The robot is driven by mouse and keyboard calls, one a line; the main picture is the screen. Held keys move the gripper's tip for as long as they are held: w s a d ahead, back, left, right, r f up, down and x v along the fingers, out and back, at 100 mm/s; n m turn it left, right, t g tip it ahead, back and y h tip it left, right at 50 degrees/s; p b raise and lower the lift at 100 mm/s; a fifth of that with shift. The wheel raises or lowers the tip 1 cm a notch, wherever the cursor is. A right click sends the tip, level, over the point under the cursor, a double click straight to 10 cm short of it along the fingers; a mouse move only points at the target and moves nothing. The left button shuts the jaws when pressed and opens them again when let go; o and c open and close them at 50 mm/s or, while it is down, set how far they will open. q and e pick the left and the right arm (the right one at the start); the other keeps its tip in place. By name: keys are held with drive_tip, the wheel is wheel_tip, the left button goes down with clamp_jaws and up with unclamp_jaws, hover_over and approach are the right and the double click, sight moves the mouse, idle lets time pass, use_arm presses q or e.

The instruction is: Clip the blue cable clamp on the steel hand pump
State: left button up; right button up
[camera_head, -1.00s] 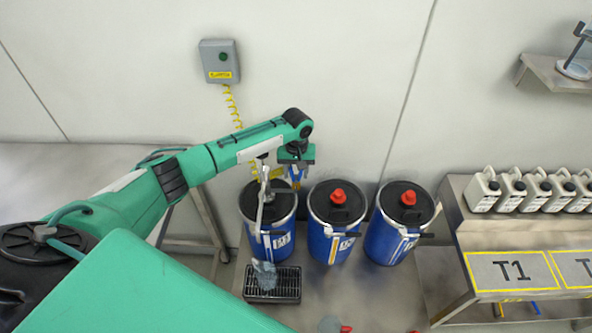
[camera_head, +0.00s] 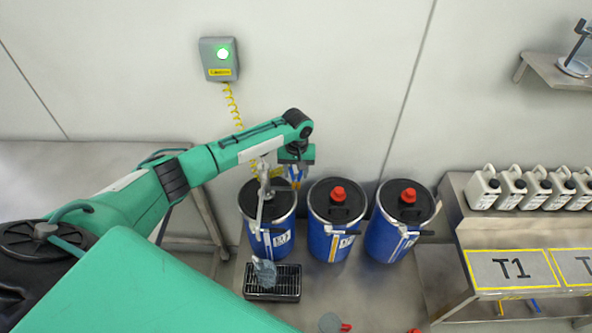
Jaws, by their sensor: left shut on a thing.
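The steel hand pump (camera_head: 261,208) stands up from the lid of the leftmost blue drum (camera_head: 268,242), with its spout hanging down in front. My left gripper (camera_head: 295,170) points down above that drum, just right of the pump's top. A coiled yellow cable (camera_head: 230,98) runs down from a grey wall box (camera_head: 219,60), whose lamp is lit green. My right gripper is out of view.
Two more blue drums, a middle one (camera_head: 331,246) and a right one (camera_head: 388,240), have red caps. A grey jug (camera_head: 264,272) stands on a black grate (camera_head: 284,289) below the spout. White canisters (camera_head: 512,187) stand on a bench at right.

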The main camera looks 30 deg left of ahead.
use_arm(q)
drive_tip(key=o, duration=0.8)
drive_tip(key=shift+o, duration=0.2)
wheel_tip(320, 180, up, 14)
drive_tip(key=b, duration=0.3)
drive_tip(key=shift+f, duration=0.15)
